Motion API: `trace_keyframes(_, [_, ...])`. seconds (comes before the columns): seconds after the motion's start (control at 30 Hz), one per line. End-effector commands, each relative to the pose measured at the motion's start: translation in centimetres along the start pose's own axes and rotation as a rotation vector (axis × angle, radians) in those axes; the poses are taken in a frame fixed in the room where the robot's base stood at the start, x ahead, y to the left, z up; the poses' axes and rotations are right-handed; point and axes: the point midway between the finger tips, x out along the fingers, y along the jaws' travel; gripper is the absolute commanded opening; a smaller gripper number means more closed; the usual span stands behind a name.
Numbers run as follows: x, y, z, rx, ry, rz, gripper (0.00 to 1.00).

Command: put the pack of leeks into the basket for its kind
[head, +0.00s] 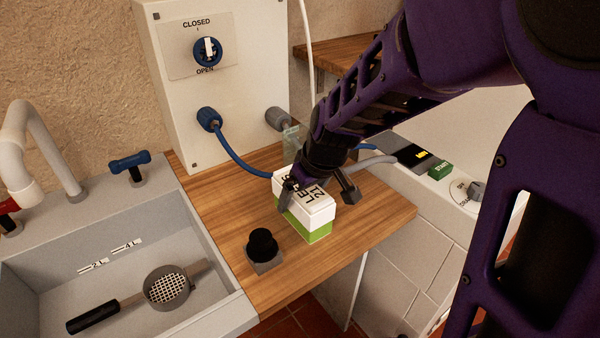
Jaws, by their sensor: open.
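A white and green box (318,222) stands upright on the wooden worktop. Black lettering on its top starts with "LE" and is partly covered by my gripper, so I cannot read it all; it may be the pack of leeks. My gripper (318,199) is open, just above the box, with one dark finger at its left side and the other at its upper right. I cannot tell whether the fingers touch it. No basket shows in this view.
A black knob on a grey base (263,247) stands left of the box. A sink (130,270) with a strainer (167,287) lies at left. A white unit (225,110) with a blue hose (233,157) stands behind. The worktop ends at the front right.

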Motion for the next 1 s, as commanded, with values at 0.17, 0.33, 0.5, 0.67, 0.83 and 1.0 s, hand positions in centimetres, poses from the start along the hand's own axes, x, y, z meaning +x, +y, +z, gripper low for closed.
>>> trace_keyframes(0.17, [0.26, 0.01, 0.1, 0.0, 0.0, 0.0, 1.0])
trace_keyframes(0.33, [0.42, 0.01, 0.16, 0.0, 0.0, 0.0, 1.0])
trace_keyframes(0.5, [0.41, 0.01, 0.16, 0.0, 0.0, 0.0, 1.0])
trace_keyframes(0.67, [0.4, 0.01, 0.16, 0.0, 0.0, 0.0, 0.96])
trace_keyframes(0.83, [0.41, 0.01, 0.16, 0.0, 0.0, 0.0, 0.66])
trace_keyframes(1.0, [0.41, 0.0, 0.17, 0.0, 0.0, 0.0, 0.35])
